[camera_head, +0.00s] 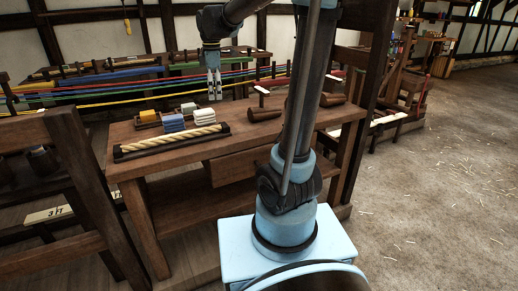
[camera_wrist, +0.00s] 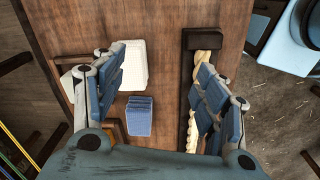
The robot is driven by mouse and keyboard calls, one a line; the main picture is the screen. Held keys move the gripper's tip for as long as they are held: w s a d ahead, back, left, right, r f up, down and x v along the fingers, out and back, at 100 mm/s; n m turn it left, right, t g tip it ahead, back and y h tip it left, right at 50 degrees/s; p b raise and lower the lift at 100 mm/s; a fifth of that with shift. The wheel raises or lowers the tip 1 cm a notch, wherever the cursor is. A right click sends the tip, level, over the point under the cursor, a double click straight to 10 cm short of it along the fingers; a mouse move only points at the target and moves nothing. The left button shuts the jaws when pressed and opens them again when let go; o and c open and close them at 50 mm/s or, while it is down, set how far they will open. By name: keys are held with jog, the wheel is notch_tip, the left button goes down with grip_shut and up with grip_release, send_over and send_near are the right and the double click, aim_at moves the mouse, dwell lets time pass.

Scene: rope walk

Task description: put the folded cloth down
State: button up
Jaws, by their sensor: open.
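A blue folded cloth (camera_head: 173,123) lies on the wooden bench, with a white folded cloth (camera_head: 203,117) just to its right. In the wrist view the blue cloth (camera_wrist: 139,116) and the white cloth (camera_wrist: 133,66) lie flat on the wood, apart from each other. My gripper (camera_head: 215,97) hangs above the bench, pointing down, behind the white cloth in the head view. In the wrist view my gripper (camera_wrist: 160,65) has its fingers spread wide with nothing between them. Its left finger hides part of the white cloth's edge.
A dark tray (camera_head: 118,157) with a thick pale rope (camera_head: 172,139) lies along the bench's front edge. A yellow block (camera_head: 148,117) and a white block (camera_head: 188,108) sit behind the cloths. Wooden tools (camera_head: 264,114) lie to the right. Coloured ropes (camera_head: 100,82) stretch behind the bench.

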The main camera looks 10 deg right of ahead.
jog(key=s+d+f+m+t, duration=0.1)
jog(key=s+d+f+m, duration=0.2)
jog(key=s+d+m, duration=0.4)
jog(key=s+d+f+m, duration=0.2)
jog(key=s+d+f, duration=0.15)
jog(key=s, duration=0.45)
jog(key=s+d+f+m, duration=0.5)
jog(key=s+f+m, duration=0.3)
jog(key=s+f, duration=0.3)
jog(key=shift+s+d+m+t, duration=0.4)
jog(key=shift+s, duration=0.15)
jog(key=shift+w+f, duration=0.25)
jog(key=shift+w, duration=0.15)
jog(key=shift+o, duration=0.3)
